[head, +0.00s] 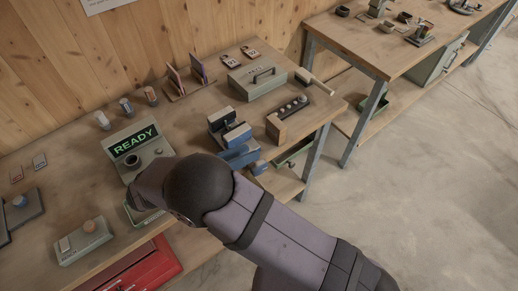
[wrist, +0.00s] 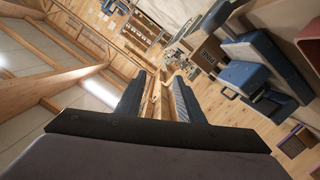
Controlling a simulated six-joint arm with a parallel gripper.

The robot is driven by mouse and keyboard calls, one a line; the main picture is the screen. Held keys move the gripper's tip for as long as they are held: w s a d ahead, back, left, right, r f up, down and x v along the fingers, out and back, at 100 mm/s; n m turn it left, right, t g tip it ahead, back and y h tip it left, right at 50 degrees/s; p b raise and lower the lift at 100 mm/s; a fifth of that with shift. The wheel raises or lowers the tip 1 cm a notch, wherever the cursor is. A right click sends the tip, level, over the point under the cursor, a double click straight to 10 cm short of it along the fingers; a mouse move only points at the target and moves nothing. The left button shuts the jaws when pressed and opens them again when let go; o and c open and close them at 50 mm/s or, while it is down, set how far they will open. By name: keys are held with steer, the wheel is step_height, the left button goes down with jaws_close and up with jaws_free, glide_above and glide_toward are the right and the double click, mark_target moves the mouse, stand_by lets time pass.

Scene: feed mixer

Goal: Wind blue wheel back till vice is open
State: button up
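I cannot tell exactly how far the jaws are apart. Blue and dark block-like parts (wrist: 250,75), probably the vice, show at the right in the wrist view. My gripper (wrist: 163,78) is open and empty there, with its fingers apart and not touching the blue parts. In the head view my own arm hides it.
A machine with a green READY display (head: 134,141) stands left of the vice. A wooden block with dark knobs (head: 290,116) and a grey-green handled box (head: 257,80) stand right and behind. A red case (head: 140,274) is below the bench edge. Open floor lies at the right.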

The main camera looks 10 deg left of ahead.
mark_target(254, 167)
steer(key=f+n+y, duration=0.1)
steer(key=f+n, duration=0.2)
steer(key=n, duration=0.6)
steer(key=f+n+y, duration=0.1)
steer(key=f+n, duration=0.2)
steer(key=n, duration=0.6)
steer(key=a+f+n+y, duration=0.1)
steer(key=f+n, duration=0.2)
steer(key=n, duration=0.5)
steer(key=shift+w+f+n+g, duration=0.2)
steer(key=shift+n+g, duration=0.2)
steer(key=n, duration=0.4)
steer(key=shift+f, duration=0.2)
